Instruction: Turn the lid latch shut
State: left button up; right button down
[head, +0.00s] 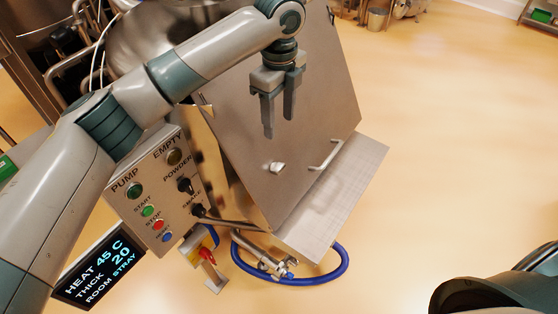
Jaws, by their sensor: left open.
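The hopper's lid (305,110) is a large flat grey metal panel, closed down and sloping in the middle of the head view. A small pale latch knob (277,168) sits on its lower part. A bar handle (325,155) is to the right of the knob. My left gripper (279,126) hangs over the lid with its two fingers apart, empty. In the picture its fingertips are above the knob and apart from it. How far they are from the lid's surface I cannot tell. My right gripper is not in view.
A control panel (158,190) with buttons and switches stands left of the hopper, and a dark display (92,270) below it. A grey ledge (335,200) runs along the lid's lower edge. A blue hose (320,281) loops below.

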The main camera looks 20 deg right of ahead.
aim_at(279, 167)
pick_arm(q)
notch_tip(279, 167, down, 15)
jog(key=p, duration=0.5)
jog(key=shift+f+p, duration=0.2)
jog(key=shift+p, duration=0.2)
jog(key=shift+f, duration=0.55)
jog(key=c, duration=1)
